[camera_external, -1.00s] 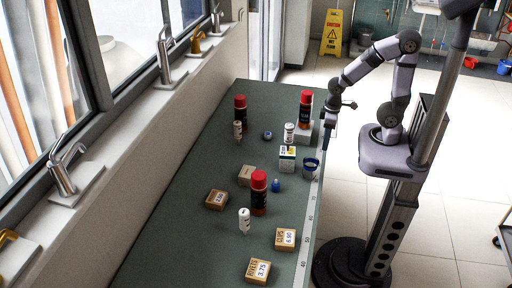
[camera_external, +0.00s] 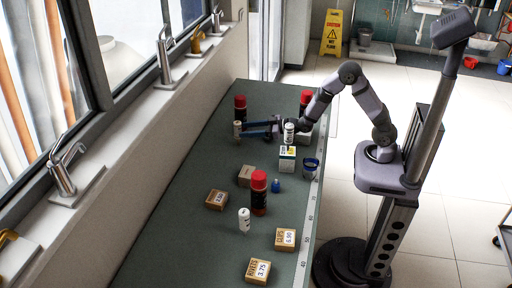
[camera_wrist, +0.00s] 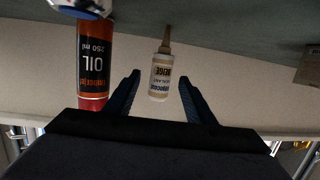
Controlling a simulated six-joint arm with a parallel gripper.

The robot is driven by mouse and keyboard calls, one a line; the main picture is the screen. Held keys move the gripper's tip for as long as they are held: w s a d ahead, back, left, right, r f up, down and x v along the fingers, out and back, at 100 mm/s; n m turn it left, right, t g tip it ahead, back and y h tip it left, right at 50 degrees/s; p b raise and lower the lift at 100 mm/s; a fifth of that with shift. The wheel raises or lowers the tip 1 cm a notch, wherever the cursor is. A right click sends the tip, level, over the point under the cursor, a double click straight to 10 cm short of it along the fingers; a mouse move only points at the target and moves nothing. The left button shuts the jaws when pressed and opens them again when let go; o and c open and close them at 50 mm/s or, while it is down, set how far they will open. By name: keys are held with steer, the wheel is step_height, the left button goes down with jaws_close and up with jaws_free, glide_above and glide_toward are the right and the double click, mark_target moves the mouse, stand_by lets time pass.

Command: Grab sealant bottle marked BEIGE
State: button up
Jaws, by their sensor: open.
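The sealant bottle marked BEIGE (camera_wrist: 160,76) is a small white bottle with a tan label band and a tan nozzle. It appears upside down in the wrist view, framed between the finger ends. In the external view this bottle (camera_external: 238,131) stands upright at the far left of the bench, just beyond the fingertips. My gripper (camera_external: 256,129) reaches leftward, low over the bench, with its fingers apart. The wrist view shows my gripper (camera_wrist: 159,88) open, one dark blue finger on either side of the bottle. I cannot tell whether either finger touches it.
A red-capped OIL can (camera_wrist: 95,65) stands close beside the bottle; it shows behind it externally (camera_external: 240,106). Another white bottle (camera_external: 289,134) and a red-capped can (camera_external: 306,98) are near my wrist. Small boxes (camera_external: 216,199) and another white bottle (camera_external: 244,220) occupy the near bench.

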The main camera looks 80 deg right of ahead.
mark_target(240, 127)
steer(key=shift+w+a+r+t+y+b, duration=0.2)
steer(key=shift+w+r+t+y+b, duration=0.35)
steer(key=shift+t, duration=0.55)
steer(key=shift+w+r, duration=0.15)
steer(key=shift+w+a+p, duration=0.15)
steer(key=shift+w+p, duration=0.35)
steer(key=shift+w, duration=0.55)
steer(key=shift+w+a+p, duration=0.2)
steer(key=shift+w+p, duration=0.9)
steer(key=shift+w, duration=1.45)
steer(key=shift+r, duration=0.1)
steer(key=c, duration=1.2)
